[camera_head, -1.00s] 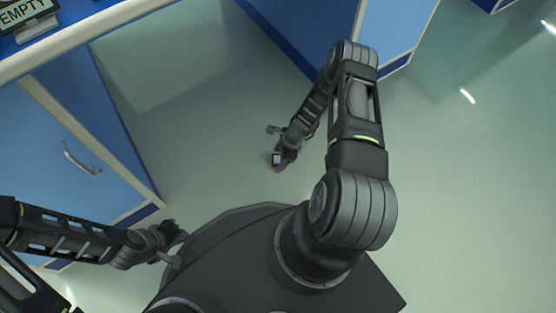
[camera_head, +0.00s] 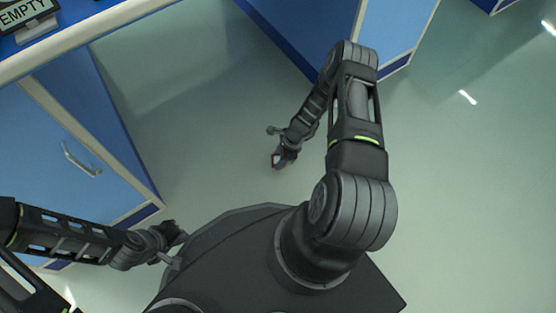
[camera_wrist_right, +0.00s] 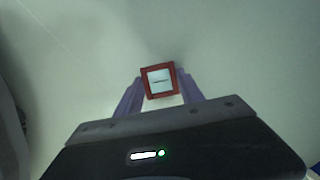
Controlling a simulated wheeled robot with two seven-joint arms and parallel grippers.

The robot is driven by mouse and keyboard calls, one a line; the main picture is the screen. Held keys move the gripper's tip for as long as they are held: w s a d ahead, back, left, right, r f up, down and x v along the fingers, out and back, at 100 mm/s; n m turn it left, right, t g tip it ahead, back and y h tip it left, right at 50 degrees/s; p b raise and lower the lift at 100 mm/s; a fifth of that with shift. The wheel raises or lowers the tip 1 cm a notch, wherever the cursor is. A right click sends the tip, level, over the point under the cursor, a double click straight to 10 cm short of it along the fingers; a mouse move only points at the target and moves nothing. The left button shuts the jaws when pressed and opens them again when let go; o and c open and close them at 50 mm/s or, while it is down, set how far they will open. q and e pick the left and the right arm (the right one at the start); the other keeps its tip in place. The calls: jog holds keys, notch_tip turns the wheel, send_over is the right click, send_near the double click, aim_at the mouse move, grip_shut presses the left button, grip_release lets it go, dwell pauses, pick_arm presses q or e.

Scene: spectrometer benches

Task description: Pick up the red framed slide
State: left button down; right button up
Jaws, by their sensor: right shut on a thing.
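The red framed slide (camera_wrist_right: 145,83) is a small square with a red rim and a pale middle bearing a dark line. In the right wrist view it sits between the purple fingers of my right gripper (camera_wrist_right: 161,90), which is shut on it.
A blue bench with a pale edge (camera_head: 130,35) fills the upper left, with an EMPTY sign (camera_head: 27,12) on it. A blue cabinet with a handle (camera_head: 80,160) stands below. Another blue cabinet (camera_head: 392,30) is at the top. Open floor (camera_head: 200,110) lies between them.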

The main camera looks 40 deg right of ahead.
jog(key=shift+c, duration=1.4)
jog(key=shift+r, duration=0.1)
notch_tip(320, 180, up, 10)
jog(key=p, duration=0.4)
jog(key=shift+p, duration=0.3)
